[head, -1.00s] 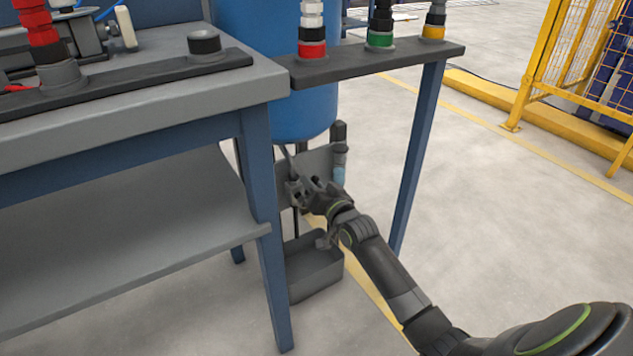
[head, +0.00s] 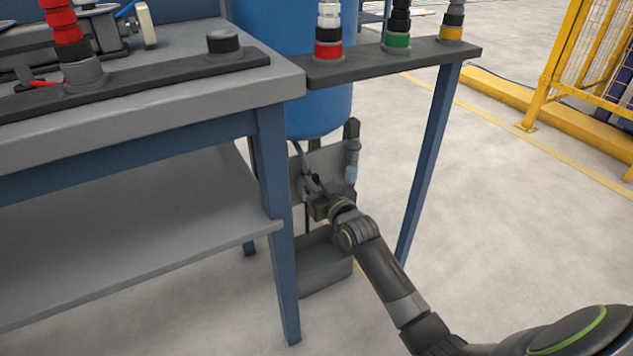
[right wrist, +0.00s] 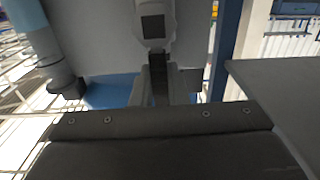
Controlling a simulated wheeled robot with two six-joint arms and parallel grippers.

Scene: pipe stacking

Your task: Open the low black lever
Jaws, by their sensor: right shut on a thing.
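The low black lever (right wrist: 159,92) shows in the right wrist view as a dark strip below a grey fitting (right wrist: 154,24). My right gripper (right wrist: 158,88) is shut on it, one finger on each side. In the head view my right gripper (head: 312,187) is at the grey panel (head: 325,160) under the blue tank (head: 318,110), beyond the bench leg. The lever is too small and too covered there to tell its angle. My left gripper is not in view.
A grey bin (head: 325,265) stands on the floor below my gripper. The blue bench leg (head: 277,220) is close on the left, and a side shelf's leg (head: 430,160) stands to the right. A pale blue-and-grey fitting (head: 351,165) is beside the panel. Open floor lies right.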

